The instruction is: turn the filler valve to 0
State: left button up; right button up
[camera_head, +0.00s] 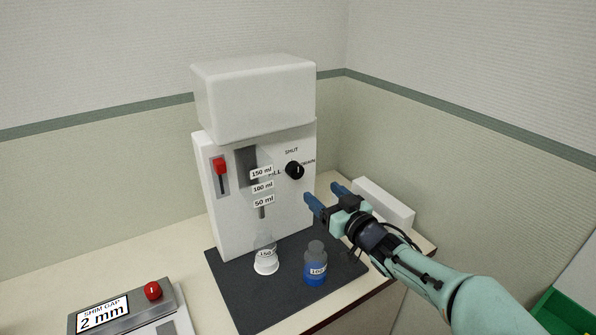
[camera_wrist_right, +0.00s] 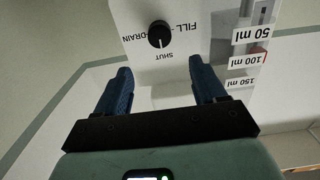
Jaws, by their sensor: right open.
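The black round valve knob (camera_head: 294,170) is on the front of the white filler machine (camera_head: 300,210). SHUT, FILL and DRAIN labels surround it; I see no 0 label. The knob also shows upside down in the right wrist view (camera_wrist_right: 159,34), its white mark pointing toward SHUT. My right gripper (camera_head: 323,194) is open and empty, in front of the machine, below and right of the knob. In the wrist view its blue fingers (camera_wrist_right: 160,70) stand apart, the knob beyond and between them, not touched. My left gripper is not in view.
A clear flask (camera_head: 265,262) and a blue-filled bottle (camera_head: 316,268) stand on the dark mat (camera_head: 240,300). A red lever (camera_head: 219,165) is left of the level labels. A shim gap display (camera_head: 102,313) with a red button (camera_head: 152,291) is front left. A white box (camera_head: 385,203) stands right.

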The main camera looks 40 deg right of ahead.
aim_at(298, 172)
jog(key=w, duration=0.3)
jog(key=w+d+p, duration=0.1)
jog(key=w, duration=0.3)
jog(key=w+p, duration=0.1)
jog(key=w, duration=0.3)
jog(key=shift+w+d, duration=0.15)
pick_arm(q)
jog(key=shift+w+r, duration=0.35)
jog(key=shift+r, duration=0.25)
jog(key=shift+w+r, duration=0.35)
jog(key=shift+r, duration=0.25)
pick_arm(e)
jog(key=c, duration=1.1)
